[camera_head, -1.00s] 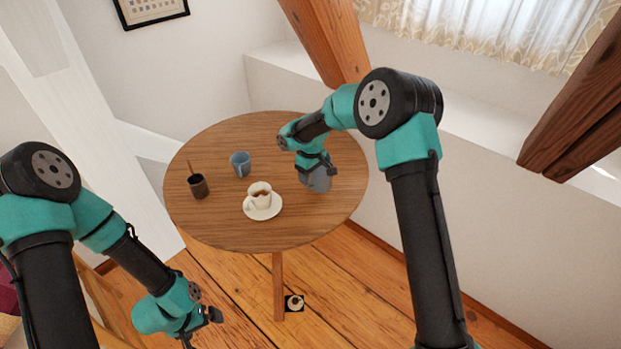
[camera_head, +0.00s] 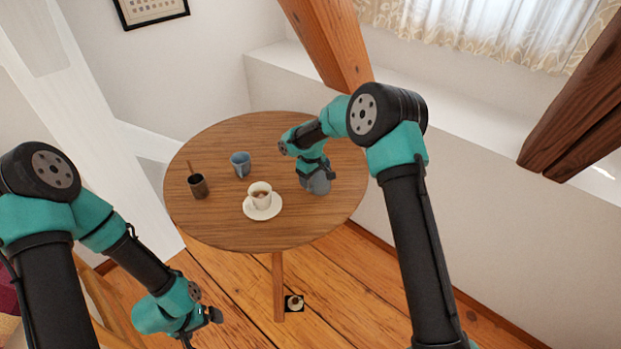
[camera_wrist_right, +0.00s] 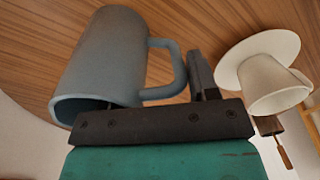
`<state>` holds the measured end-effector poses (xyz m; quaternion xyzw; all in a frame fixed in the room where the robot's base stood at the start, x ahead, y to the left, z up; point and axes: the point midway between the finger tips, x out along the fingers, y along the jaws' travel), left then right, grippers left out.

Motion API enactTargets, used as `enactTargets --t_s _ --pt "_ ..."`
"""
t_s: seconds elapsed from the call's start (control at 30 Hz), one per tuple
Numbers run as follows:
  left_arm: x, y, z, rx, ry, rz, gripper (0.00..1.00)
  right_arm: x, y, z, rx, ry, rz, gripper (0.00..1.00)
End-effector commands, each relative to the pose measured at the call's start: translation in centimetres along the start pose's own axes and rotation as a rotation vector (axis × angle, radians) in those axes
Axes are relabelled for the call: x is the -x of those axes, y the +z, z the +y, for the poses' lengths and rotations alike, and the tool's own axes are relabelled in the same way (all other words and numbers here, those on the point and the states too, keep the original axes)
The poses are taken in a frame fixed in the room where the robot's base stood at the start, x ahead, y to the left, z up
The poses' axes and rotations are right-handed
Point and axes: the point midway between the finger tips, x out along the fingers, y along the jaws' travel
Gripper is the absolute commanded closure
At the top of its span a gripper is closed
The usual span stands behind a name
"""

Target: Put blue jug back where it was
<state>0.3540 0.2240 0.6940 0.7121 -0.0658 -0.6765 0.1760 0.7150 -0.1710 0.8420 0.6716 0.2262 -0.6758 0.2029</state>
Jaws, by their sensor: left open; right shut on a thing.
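The blue jug (camera_head: 318,182), grey-blue with a loop handle, is at the right part of the round wooden table (camera_head: 225,228). My right gripper (camera_head: 316,168) is shut on it and partly covers it from above. In the right wrist view the jug (camera_wrist_right: 105,60) fills the left half, its open mouth toward the camera, and a dark finger (camera_wrist_right: 203,78) is beside its handle. I cannot tell whether its base touches the table. My left gripper (camera_head: 203,327) is open and empty, low at the left, off the table.
A white cup (camera_head: 260,192) on a saucer (camera_head: 263,212) stands left of the jug. A smaller blue mug (camera_head: 240,165) and a dark cup (camera_head: 198,187) with a stick stand further left. A timber brace (camera_head: 325,45) rises behind the table. The table's back is clear.

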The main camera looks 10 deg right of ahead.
Motion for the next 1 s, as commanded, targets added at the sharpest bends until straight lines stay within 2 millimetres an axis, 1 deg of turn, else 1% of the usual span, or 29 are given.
enactTargets --t_s 0.33,0.37,0.6,0.63,0.87,1.0 --pt "0.0 0.0 0.0 0.0 0.0 0.0 0.0 -0.2 -0.01 0.03 0.0 0.001 0.001 0.93" --pt "0.0 0.0 0.0 0.0 0.0 0.0 0.0 -0.28 0.01 0.02 -0.001 0.0 0.0 0.45" --pt "0.0 0.0 0.0 0.0 0.0 0.0 0.0 -0.25 0.01 0.03 -0.001 0.0 0.0 0.22" --pt "0.0 0.0 0.0 0.0 0.0 0.0 0.0 -0.25 0.01 0.02 -0.001 0.0 0.0 0.2" --pt "0.0 0.0 0.0 0.0 0.0 0.0 0.0 -0.22 0.01 0.03 -0.001 0.0 0.0 0.2" --pt "0.0 0.0 0.0 0.0 0.0 0.0 0.0 0.33 -0.02 0.03 -0.001 0.001 0.001 0.2"
